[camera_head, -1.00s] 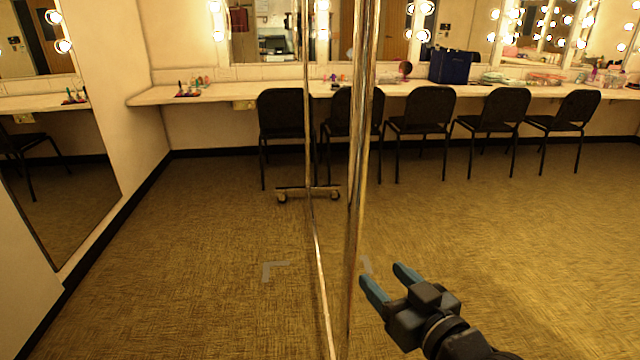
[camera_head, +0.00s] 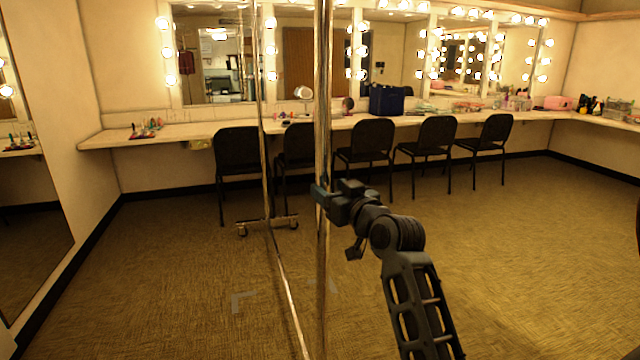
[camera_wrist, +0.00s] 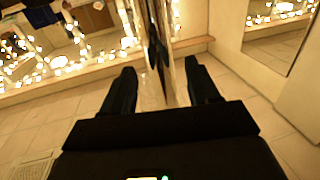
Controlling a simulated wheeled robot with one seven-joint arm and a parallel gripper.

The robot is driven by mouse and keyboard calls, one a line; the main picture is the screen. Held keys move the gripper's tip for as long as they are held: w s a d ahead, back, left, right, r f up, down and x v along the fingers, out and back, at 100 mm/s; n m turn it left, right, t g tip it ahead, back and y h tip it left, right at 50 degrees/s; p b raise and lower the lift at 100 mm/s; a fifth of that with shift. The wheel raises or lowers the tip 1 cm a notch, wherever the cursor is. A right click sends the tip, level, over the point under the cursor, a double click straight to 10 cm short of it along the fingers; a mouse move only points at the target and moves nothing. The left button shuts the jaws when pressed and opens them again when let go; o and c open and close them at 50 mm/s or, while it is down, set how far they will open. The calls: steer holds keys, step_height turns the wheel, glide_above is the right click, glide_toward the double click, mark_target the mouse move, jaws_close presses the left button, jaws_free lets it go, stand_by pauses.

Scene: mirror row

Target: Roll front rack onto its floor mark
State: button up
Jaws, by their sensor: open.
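The front rack is a chrome frame with a near post (camera_head: 322,90), a thinner far post (camera_head: 266,120) and a low rail running toward me. Its far foot (camera_head: 267,222) has small casters on the carpet; its near foot is out of view. Pale grey corner marks of the floor mark (camera_head: 240,300) lie on the carpet on both sides of the low rail. My gripper (camera_head: 318,192) is open at the near post. In the wrist view, the shiny post (camera_wrist: 165,50) shows between the open fingers; whether they touch it is unclear.
A row of black chairs (camera_head: 372,145) stands along the long counter (camera_head: 200,130) under lit mirrors. A tall mirror (camera_head: 30,180) leans on the left wall. Open carpet (camera_head: 500,260) lies to the right.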

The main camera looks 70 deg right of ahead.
mark_target(326, 186)
steer(key=shift+x, duration=2.15)
steer(key=shift+d, duration=0.1)
jaws_close()
